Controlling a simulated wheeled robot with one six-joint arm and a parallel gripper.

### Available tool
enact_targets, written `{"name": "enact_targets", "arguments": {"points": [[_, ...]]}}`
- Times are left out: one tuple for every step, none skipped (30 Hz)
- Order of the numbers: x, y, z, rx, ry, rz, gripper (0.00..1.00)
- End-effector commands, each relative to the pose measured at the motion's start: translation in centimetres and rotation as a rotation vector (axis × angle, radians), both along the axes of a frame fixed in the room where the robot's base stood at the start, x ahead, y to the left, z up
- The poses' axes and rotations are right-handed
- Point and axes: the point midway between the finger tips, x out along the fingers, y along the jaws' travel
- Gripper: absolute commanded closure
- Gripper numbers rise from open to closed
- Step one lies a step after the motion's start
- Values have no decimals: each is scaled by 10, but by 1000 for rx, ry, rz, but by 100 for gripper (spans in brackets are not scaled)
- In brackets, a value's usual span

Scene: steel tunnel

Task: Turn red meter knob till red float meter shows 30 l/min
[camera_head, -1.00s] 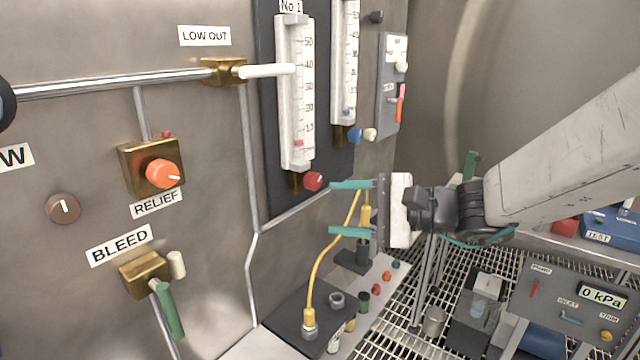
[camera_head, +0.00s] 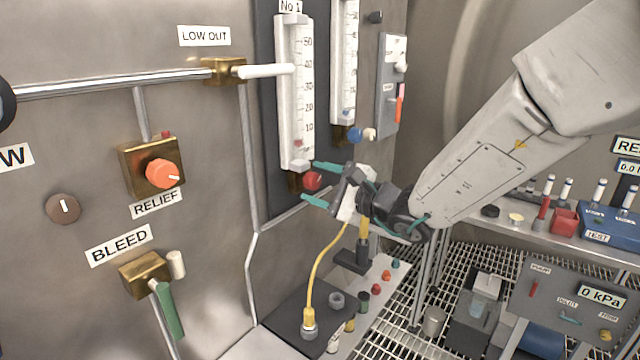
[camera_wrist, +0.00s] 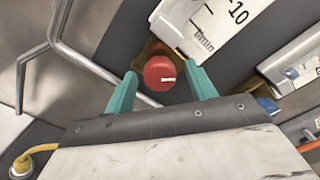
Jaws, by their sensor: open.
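The red meter knob (camera_head: 313,181) sits at the foot of the No 1 float meter (camera_head: 295,95), on a brass block. In the wrist view the red knob (camera_wrist: 159,73) shows a white pointer line and lies between and just beyond my two teal fingertips. My gripper (camera_head: 314,183) is open; its fingers point at the knob from the right, one above and one below, and I cannot tell whether they touch it. The red float (camera_head: 298,143) is low in the tube, near the bottom of the scale, below the 10 mark.
A second meter (camera_head: 345,60) with a blue knob (camera_head: 355,134) stands close to the right. A yellow hose (camera_head: 318,262) rises below my gripper from a dark block. The LOW OUT pipe's white handle (camera_head: 268,70) crosses left of the meter. A bench (camera_head: 540,235) lies at the right.

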Motion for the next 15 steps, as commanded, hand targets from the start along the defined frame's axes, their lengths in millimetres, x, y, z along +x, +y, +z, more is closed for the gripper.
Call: {"name": "enact_targets", "arguments": {"points": [[0,1,0,0,0,0,44],[1,1,0,0,0,0,44],[1,1,0,0,0,0,44],[1,1,0,0,0,0,44],[0,1,0,0,0,0,44],[0,1,0,0,0,0,44],[0,1,0,0,0,0,47],[0,1,0,0,0,0,55],[0,1,0,0,0,0,67],[0,1,0,0,0,0,75],[0,1,0,0,0,0,83],[0,1,0,0,0,0,89],[0,1,0,0,0,0,89],[0,1,0,0,0,0,89],[0,0,0,0,0,0,89]]}}
